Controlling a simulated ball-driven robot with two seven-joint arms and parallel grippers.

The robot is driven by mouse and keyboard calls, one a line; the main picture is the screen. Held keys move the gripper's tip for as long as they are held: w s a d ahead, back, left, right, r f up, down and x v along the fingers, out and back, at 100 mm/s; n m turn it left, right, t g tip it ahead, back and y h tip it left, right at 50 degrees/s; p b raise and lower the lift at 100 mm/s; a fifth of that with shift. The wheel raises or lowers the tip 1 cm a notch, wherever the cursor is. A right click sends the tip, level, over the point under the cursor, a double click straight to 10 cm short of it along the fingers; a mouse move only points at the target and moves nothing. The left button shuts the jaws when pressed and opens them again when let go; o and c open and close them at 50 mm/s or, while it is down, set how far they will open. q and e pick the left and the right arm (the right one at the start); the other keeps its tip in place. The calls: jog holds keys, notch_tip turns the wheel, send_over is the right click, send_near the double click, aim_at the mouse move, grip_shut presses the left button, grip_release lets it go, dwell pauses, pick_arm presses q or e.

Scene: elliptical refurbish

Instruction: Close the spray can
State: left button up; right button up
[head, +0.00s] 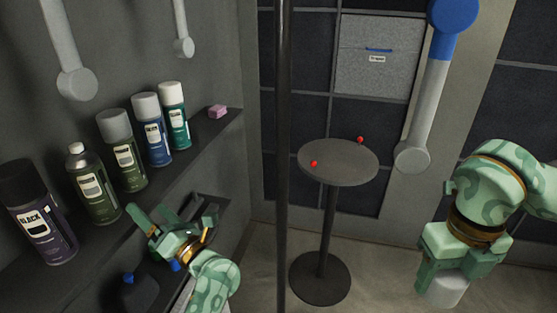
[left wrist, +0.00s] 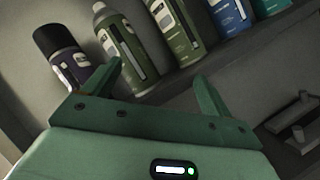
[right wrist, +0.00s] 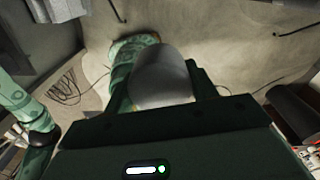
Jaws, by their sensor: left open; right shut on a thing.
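An olive-green spray can (head: 94,190) stands on the left shelf with its small white nozzle bare and no cap on it. It also shows in the left wrist view (left wrist: 122,45), upper left. My left gripper (head: 168,216) is open and empty, low in front of the shelf and apart from the cans; its two fingers (left wrist: 155,72) point toward the cans in the left wrist view. My right gripper (head: 450,280), far right, is shut on a grey cap (head: 446,291), which hangs below the fingers. The cap (right wrist: 162,78) sits between the fingers in the right wrist view.
Capped cans flank the open one: a black-topped can (head: 42,215), a green can (head: 123,155), a blue can (head: 153,135) and a teal can (head: 175,120). A pink block (head: 217,112) lies at the shelf's far end. A dark pole (head: 283,150) and round table (head: 338,165) stand mid-room.

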jog(key=m, duration=0.4)
jog(key=d+m+b, duration=0.1)
jog(key=m, duration=0.1)
jog(key=shift+s+d+f+m, duration=0.1)
jog(key=shift+s+f+m, duration=0.05)
jog(key=shift+s+m, duration=0.2)
jog(key=shift+s+d+m, duration=0.1)
jog(key=shift+s+m, duration=0.05)
jog(key=shift+m, duration=0.5)
jog(key=shift+s+d+m, duration=0.1)
jog(key=shift+m, duration=0.5)
pick_arm(q)
jog(key=r+n+g, duration=0.1)
jog(key=n+g, duration=0.1)
jog(key=n, duration=0.2)
jog(key=s+a+r+n+g, duration=0.1)
jog(key=r+n+g, duration=0.1)
jog(key=n+g, duration=0.1)
jog(key=a+r+n+g, duration=0.1)
jog(key=n+g, duration=0.1)
jog(key=n, duration=0.4)
jog(key=shift+s+r+g+h, duration=0.25)
jog(key=shift+s+g+h, duration=0.05)
jog(key=shift+s+g, duration=0.1)
jog(key=shift+w, duration=0.1)
pick_arm(e)
jog(key=shift+a, duration=0.1)
